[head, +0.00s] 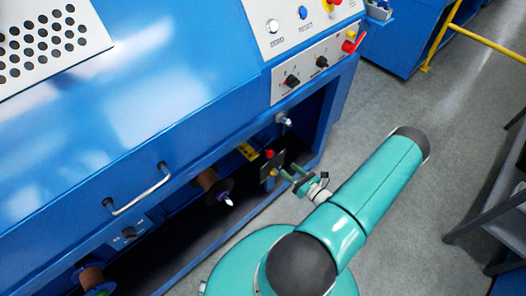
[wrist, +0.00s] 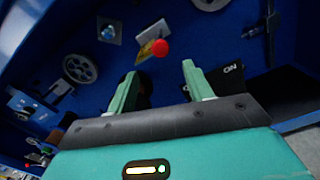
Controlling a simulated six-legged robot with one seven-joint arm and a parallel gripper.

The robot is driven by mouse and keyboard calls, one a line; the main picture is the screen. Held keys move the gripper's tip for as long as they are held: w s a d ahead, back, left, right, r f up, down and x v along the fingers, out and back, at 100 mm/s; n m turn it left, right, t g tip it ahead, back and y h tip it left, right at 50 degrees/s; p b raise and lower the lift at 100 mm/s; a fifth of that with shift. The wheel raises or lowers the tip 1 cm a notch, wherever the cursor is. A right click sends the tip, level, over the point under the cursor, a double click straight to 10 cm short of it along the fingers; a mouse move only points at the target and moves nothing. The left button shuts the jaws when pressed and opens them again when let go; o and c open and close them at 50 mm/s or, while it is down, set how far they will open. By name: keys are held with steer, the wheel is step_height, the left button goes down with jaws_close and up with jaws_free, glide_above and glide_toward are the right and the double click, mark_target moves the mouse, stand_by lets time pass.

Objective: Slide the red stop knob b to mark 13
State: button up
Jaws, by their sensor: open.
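A round red knob (wrist: 160,47) shows in the wrist view, just beyond and between my fingertips, in front of a small pale yellowish plate. I cannot read any letter or scale marks by it. In the head view a small red knob (head: 269,154) sits on a dark panel inside the blue machine's lower opening. I cannot tell for sure that it is the same knob. My gripper (head: 289,178) is open beside that dark panel. In the wrist view its two green fingers (wrist: 159,68) stand apart with nothing between them.
A spool (head: 211,184) and a metal spindle (head: 283,120) sit in the same opening. In the wrist view a grey pulley (wrist: 80,68) is at left and a black "ON" panel (wrist: 232,80) is at right. Grey floor (head: 440,120) lies open right of the machine.

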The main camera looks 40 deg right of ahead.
mark_target(272, 155)
steer(key=w, duration=1.3)
steer(key=shift+w+a, duration=0.15)
steer(key=shift+w, duration=0.1)
